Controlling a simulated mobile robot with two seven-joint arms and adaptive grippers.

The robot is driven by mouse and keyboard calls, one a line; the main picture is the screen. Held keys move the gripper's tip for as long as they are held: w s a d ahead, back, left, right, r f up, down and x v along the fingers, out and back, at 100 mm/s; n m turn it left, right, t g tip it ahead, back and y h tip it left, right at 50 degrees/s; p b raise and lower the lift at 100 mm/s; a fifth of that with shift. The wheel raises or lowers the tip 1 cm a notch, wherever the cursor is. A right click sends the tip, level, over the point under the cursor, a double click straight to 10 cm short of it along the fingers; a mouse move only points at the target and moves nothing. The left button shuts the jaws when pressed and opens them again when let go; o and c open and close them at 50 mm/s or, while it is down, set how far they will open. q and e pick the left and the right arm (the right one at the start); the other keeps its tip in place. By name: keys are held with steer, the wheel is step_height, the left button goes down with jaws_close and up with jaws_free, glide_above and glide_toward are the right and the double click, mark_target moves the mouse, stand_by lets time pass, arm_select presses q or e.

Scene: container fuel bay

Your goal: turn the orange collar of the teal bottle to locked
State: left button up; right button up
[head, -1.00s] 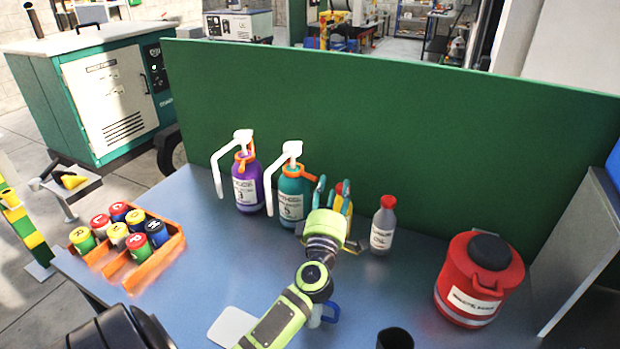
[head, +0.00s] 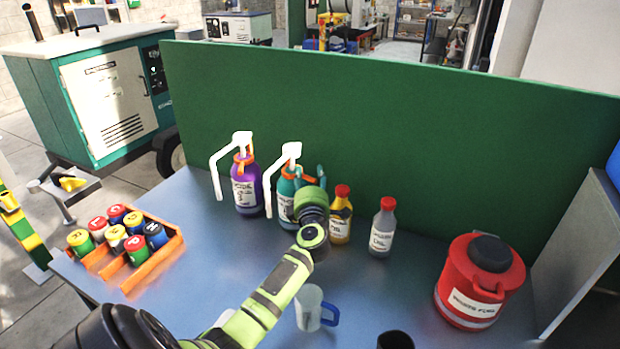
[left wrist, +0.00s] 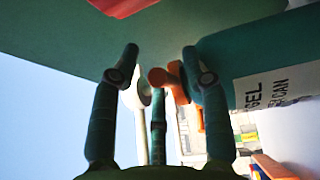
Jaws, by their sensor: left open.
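The teal bottle (head: 286,208) stands upright near the green partition, with a white pump spout on top. Its orange collar (head: 299,178) is partly hidden behind my left gripper (head: 316,178) in the head view. In the left wrist view the bottle (left wrist: 212,68) lies across the right side, with its label showing. The orange collar (left wrist: 172,82) and its lug appear between the spread fingers of my left gripper (left wrist: 160,70). The gripper is open; I cannot tell whether any finger touches the collar. No lock marking is readable. My right gripper is not in view.
A purple bottle (head: 245,190) with a similar pump stands just left. A yellow bottle (head: 340,222) and a grey bottle (head: 382,230) stand right. A clear mug (head: 309,308), a red canister (head: 478,285) and an orange rack (head: 155,262) of colored cans share the table.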

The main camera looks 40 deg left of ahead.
arm_select(q)
jaws_close()
steer(key=m+t+h+p, duration=0.1)
steer(key=s+t+h+p, duration=0.1)
steer(key=p, duration=0.1)
steer(key=shift+r+m, duration=0.3)
steer(key=shift+m, duration=0.1)
steer(key=shift+s+f+m+t+h+p, duration=0.15)
steer(key=shift+m+t+h, duration=0.15)
steer(key=shift+h, duration=0.15)
steer(key=shift+s+f+m+t+h+p, duration=0.1)
steer(key=shift+m+t+h+p, duration=0.15)
steer(key=shift+h, duration=0.2)
jaws_free()
